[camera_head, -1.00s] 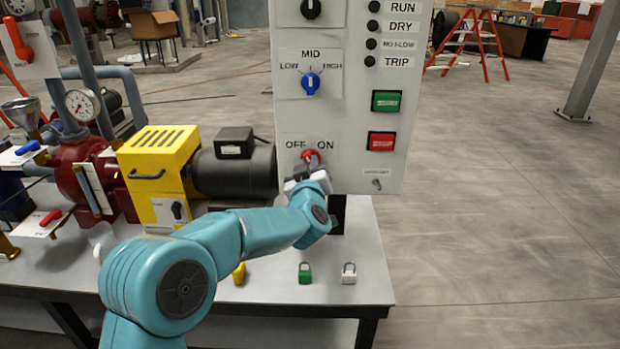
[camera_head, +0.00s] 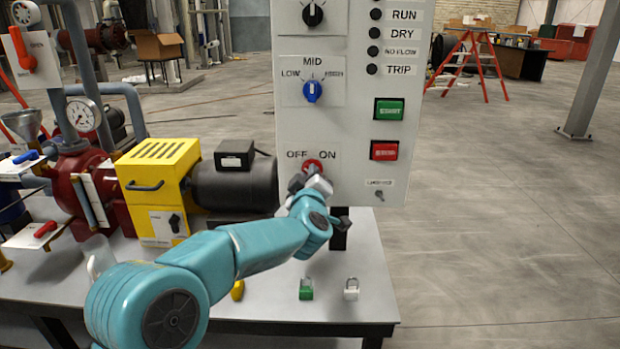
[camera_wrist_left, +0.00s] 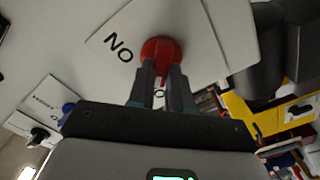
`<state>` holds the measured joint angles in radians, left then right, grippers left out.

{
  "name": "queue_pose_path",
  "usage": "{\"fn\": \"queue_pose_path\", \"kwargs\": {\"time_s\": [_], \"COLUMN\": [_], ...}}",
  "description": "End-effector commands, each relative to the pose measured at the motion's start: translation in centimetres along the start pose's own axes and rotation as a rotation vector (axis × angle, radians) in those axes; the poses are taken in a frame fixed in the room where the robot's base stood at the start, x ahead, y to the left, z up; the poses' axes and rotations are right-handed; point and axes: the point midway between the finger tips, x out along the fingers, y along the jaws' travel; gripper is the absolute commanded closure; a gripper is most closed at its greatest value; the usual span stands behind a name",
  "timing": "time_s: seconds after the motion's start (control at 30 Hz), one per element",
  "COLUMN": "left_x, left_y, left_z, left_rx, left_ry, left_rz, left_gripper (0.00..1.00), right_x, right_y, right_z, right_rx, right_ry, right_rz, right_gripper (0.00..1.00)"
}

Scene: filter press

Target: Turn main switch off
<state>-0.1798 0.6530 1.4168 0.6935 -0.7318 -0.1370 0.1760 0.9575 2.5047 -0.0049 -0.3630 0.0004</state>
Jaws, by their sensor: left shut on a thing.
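The main switch is a red rotary knob (camera_head: 313,166) low on the grey control panel (camera_head: 352,140), under the printed words OFF and ON. My left gripper (camera_head: 310,182) is at the knob, with its arm coming in from the left. In the left wrist view the red knob (camera_wrist_left: 160,50) sits between the two fingertips of my left gripper (camera_wrist_left: 160,70), which is shut on it. The fingers cover part of the knob and of the label plate, so its exact position is hard to read. My right gripper does not show.
Above the switch are a blue selector knob (camera_head: 312,91), a green button (camera_head: 389,110) and a red button (camera_head: 385,150). A green padlock (camera_head: 306,289) and a white padlock (camera_head: 351,289) stand on the table below. A yellow-housed pump drive (camera_head: 160,190) stands to the left.

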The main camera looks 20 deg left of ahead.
Motion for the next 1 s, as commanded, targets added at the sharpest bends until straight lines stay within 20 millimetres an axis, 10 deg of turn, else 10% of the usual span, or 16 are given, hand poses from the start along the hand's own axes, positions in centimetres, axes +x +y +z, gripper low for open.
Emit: {"fn": "queue_pose_path", "kwargs": {"time_s": [0.2, 0.23, 0.3, 0.67, 1.0], "left_x": [0.0, 0.0, 0.0, -0.4, -7.5], "left_y": [-0.1, -0.1, -0.1, 0.0, 0.1], "left_z": [0.1, 0.1, 0.1, 0.1, 0.1], "left_rx": [-0.004, -0.004, -0.003, -0.001, -0.002], "left_ry": [-0.004, -0.004, -0.003, -0.002, -0.004], "left_rz": [-0.002, -0.002, -0.002, 0.000, 0.002], "left_gripper": [1.00, 0.74, 0.55, 0.55, 0.55], "right_x": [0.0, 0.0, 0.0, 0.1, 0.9], "right_y": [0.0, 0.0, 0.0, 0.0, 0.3], "right_z": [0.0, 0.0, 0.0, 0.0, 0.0], "right_rx": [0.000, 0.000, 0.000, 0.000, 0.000], "right_ry": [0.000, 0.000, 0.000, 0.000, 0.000], "right_rz": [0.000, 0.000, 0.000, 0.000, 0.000], "right_gripper": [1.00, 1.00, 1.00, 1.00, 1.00]}}
